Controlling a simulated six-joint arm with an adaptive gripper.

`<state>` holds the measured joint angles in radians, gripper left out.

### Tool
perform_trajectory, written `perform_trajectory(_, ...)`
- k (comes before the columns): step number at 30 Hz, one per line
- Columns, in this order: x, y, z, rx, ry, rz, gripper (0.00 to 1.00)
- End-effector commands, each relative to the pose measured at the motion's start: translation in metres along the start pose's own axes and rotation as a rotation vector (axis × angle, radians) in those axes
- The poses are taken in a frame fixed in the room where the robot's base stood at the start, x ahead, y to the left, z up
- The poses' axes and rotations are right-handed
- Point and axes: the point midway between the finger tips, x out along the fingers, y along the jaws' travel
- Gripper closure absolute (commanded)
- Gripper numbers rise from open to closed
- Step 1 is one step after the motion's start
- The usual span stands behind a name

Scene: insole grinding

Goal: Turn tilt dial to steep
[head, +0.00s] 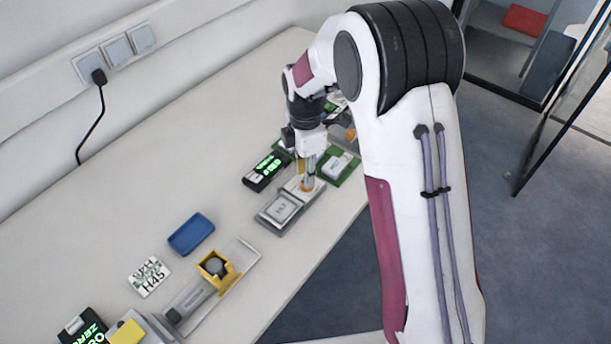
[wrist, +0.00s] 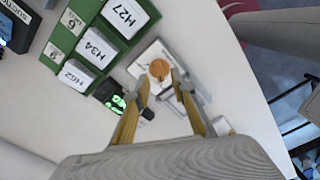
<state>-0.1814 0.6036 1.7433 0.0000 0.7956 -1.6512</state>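The dial looks like a round orange-brown knob (wrist: 160,69) on a pale plate in the wrist view. It also shows as an orange spot in the head view (head: 306,187), at the far end of a grey unit (head: 268,222) with a square plate. My gripper (wrist: 163,86) points down with its two yellow-and-grey fingers apart, and nothing shows between the tips. The knob appears just beyond the fingertips; I cannot tell whether they touch it. In the head view my gripper (head: 308,178) is low over that end of the unit. No tilt marking is readable.
A black display with green digits (head: 267,170) stands left of the unit. A green rack (wrist: 70,33) holds labelled white blocks close by. A blue tray (head: 191,234), a label card (head: 149,276) and a yellow holder (head: 226,277) lie nearer. The table's left middle is clear.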

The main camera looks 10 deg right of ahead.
Motion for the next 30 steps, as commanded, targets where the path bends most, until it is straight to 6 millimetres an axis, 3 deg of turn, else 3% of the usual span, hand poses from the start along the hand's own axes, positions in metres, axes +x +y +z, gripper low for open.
perform_trajectory(6,0.018,0.0,0.0,0.0,0.0,-0.001,0.75)
perform_trajectory(18,0.022,0.0,0.0,0.0,0.0,0.001,0.75)
perform_trajectory(21,0.022,0.0,0.0,0.0,0.0,0.001,0.98)
perform_trajectory(30,0.022,0.0,0.0,0.003,0.0,0.001,1.0)
